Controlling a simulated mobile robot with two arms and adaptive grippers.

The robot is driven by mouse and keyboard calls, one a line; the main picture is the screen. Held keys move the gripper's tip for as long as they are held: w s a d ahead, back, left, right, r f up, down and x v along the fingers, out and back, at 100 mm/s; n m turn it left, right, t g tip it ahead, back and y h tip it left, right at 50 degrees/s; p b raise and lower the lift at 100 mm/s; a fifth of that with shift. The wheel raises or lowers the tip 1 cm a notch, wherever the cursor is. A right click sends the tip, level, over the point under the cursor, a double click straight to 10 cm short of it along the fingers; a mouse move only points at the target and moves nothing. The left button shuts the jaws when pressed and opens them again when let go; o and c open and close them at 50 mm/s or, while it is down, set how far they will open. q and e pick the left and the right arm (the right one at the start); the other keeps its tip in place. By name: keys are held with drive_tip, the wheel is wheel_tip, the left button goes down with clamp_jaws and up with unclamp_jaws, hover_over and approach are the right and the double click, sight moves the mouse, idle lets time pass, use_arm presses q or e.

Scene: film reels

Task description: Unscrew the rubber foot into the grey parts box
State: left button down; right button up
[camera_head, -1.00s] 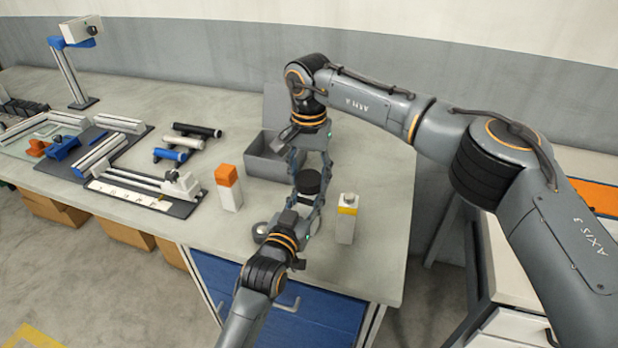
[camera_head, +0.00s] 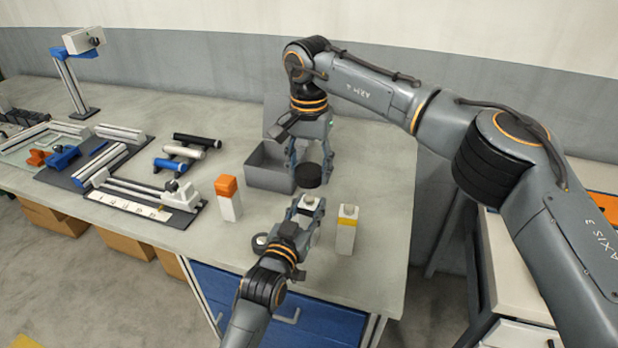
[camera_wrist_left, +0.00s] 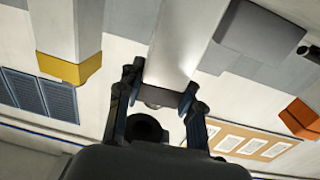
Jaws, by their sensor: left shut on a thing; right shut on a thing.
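The black round rubber foot (camera_head: 309,175) is between the fingertips of my right gripper (camera_head: 309,163), which is shut on it from above. A pale block (camera_head: 305,202) with a small grey knob on top is below the foot, with a slight gap visible between them. My left gripper (camera_head: 299,217) is shut on this block; in the left wrist view the fingers (camera_wrist_left: 160,95) clasp the pale body (camera_wrist_left: 190,35) near a dark band. The grey parts box (camera_head: 268,172) stands open behind and left of the foot, its inside partly hidden.
A white block with an orange top (camera_head: 228,197) stands to the left and one with a yellow band (camera_head: 346,228) to the right. Black, white and blue cylinders (camera_head: 190,150) lie further left.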

use_arm(q)
drive_tip(key=c, duration=0.8)
unclamp_jaws()
drive_tip(key=shift+s, duration=0.1)
